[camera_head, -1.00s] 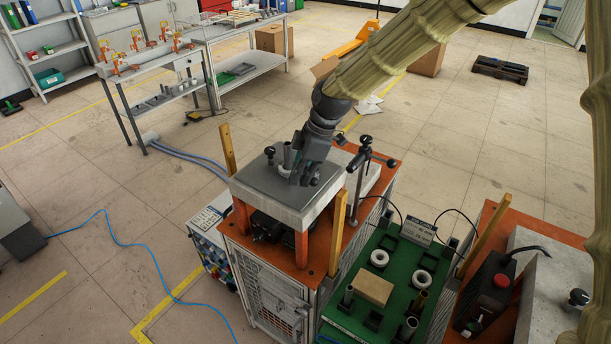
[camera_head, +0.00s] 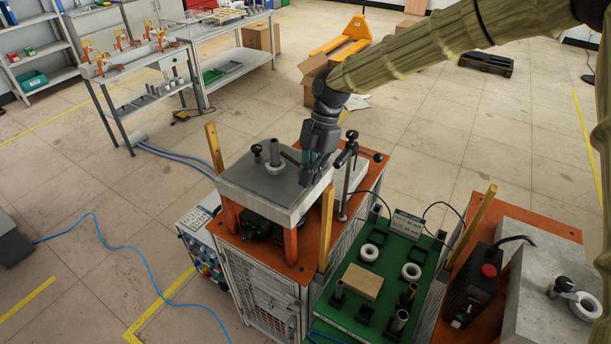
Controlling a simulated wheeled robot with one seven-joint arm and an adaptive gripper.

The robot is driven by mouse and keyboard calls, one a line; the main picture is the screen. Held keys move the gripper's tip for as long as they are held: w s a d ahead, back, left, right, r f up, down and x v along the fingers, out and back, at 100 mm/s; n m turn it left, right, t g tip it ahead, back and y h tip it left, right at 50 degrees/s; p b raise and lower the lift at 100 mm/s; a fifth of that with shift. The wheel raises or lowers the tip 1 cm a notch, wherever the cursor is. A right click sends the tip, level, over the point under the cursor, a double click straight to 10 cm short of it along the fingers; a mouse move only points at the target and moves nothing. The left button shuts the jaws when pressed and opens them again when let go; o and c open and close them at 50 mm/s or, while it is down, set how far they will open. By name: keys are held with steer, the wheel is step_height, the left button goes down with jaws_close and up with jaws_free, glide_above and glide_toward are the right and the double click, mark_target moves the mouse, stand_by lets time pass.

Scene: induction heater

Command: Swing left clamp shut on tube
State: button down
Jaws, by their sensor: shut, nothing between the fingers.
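A grey metal tube (camera_head: 275,152) stands upright on the grey slab (camera_head: 240,182) of the orange-topped heater cabinet. A pale ring (camera_head: 275,168) surrounds its foot. A black-knobbed clamp (camera_head: 257,152) stands just left of the tube; at this size I cannot tell whether its arm touches the tube. My gripper (camera_head: 308,180) points down over the right part of the slab, right of the tube and apart from it. It is shut and empty. A thin dark bar (camera_head: 290,158) shows between tube and gripper, partly hidden by the gripper.
A post with a black T-handle (camera_head: 350,153) rises close to the right of my gripper. Wooden posts (camera_head: 327,228) flank the slab. A green board (camera_head: 340,310) with rings, tubes and a tan block lies at front right. A concrete slab (camera_head: 530,270) lies farther right.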

steer(key=shift+w+d+r, duration=0.1)
steer(key=shift+w+d, duration=0.2)
steer(key=shift+d, duration=0.2)
steer(key=shift+w+d, duration=0.3)
steer(key=shift+d, duration=0.2)
steer(key=shift+w+d+r, duration=0.1)
steer(key=shift+w+d, duration=0.05)
steer(key=s+f, duration=0.1)
steer(key=s, duration=0.3)
steer(key=a+b+v, duration=0.1)
steer(key=b+v, duration=0.3)
steer(key=v, duration=0.5)
steer(key=shift+w+a+r+b, duration=0.3)
steer(key=shift+a+r, duration=0.15)
steer(key=shift+a, duration=0.1)
steer(key=shift+a, duration=0.15)
steer(key=shift+s, duration=0.1)
